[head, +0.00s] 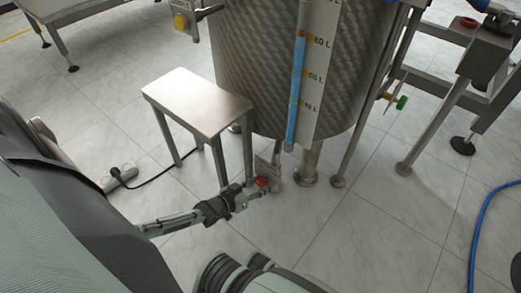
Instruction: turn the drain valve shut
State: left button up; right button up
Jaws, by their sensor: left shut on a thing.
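The drain valve (262,182) shows as a small red part low down under the steel tank (258,80), beside the tank's feet. My left gripper (255,193) reaches in from the left, close to the floor. Its fingers are shut at the valve's handle, just below the red part. The fingers hide part of the handle, and it is too small to tell how far the valve is turned. My right gripper is not in view.
A steel step stool (198,98) stands left of the valve, behind my left forearm. A power strip (120,174) with a black cable lies on the floor. A blue hose (476,230) lies at the right. The tiled floor between is clear.

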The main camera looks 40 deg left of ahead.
aim_at(268, 163)
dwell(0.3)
pick_arm(q)
jog(key=o, duration=1.2)
jog(key=shift+c, duration=0.2)
notch_tip(268, 163, up, 10)
jog(key=shift+s, duration=0.1)
